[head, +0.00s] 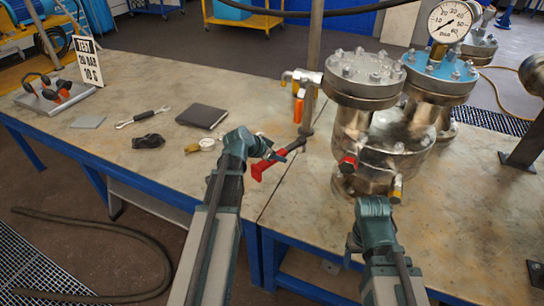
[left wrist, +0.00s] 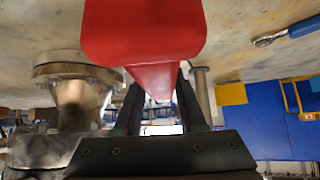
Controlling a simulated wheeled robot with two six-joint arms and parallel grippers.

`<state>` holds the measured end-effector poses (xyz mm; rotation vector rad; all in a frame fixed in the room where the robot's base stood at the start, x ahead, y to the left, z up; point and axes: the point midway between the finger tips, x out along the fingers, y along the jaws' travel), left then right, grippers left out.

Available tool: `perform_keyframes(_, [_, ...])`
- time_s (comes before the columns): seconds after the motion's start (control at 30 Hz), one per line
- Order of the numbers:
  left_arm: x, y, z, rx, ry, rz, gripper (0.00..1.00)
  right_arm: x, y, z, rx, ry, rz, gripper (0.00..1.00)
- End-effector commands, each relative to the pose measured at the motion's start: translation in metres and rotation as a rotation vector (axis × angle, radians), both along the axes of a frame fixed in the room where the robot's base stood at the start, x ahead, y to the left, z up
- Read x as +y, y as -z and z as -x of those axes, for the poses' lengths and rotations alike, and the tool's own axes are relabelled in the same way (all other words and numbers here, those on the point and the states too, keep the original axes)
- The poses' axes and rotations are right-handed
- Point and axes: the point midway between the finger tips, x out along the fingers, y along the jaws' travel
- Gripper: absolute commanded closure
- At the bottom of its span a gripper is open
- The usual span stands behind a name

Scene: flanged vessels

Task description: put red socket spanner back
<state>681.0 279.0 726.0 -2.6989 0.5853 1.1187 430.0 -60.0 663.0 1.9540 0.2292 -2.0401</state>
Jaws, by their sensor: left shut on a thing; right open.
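The red socket spanner (head: 270,164) has a red T-shaped handle and a dark shaft that reaches up and right toward a post. My left gripper (head: 277,155) is shut on it, just above the table and left of the flanged vessels. In the left wrist view the red handle (left wrist: 145,35) fills the top middle, and its far part runs down between the dark fingers of the left gripper (left wrist: 162,105). The far end of the spanner is hidden there. My right gripper (head: 372,212) is in front of the vessels, empty; its fingertips are hard to make out.
A flanged vessel (head: 364,75) and one with a pressure gauge (head: 452,22) stand right of the spanner. An orange-handled valve (head: 299,105) and a post (head: 313,60) are close behind it.

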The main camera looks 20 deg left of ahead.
Motion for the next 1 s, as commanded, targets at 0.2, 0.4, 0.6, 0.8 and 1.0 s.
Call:
perform_keyframes(0.2, [0.000, 0.009, 0.000, -0.001, 0.000, 0.000, 1.00, 0.000, 0.009, 0.000, 0.000, 0.000, 0.000, 0.30])
perform_keyframes(0.4, [0.001, 0.026, 0.000, -0.002, 0.000, 0.001, 1.00, 0.000, 0.026, 0.000, 0.000, 0.000, 0.000, 0.30])
perform_keyframes(0.6, [0.001, 0.048, 0.000, -0.002, 0.000, 0.001, 1.00, 0.000, 0.048, 0.000, 0.000, 0.000, 0.001, 0.30])
perform_keyframes(0.8, [0.001, 0.065, 0.000, -0.002, 0.000, 0.001, 1.00, -0.001, 0.065, 0.000, -0.001, -0.001, 0.003, 0.30])
perform_keyframes(1.0, [0.001, 0.069, 0.000, -0.002, 0.000, 0.001, 1.00, -0.001, 0.069, 0.000, -0.001, -0.002, 0.005, 0.30])
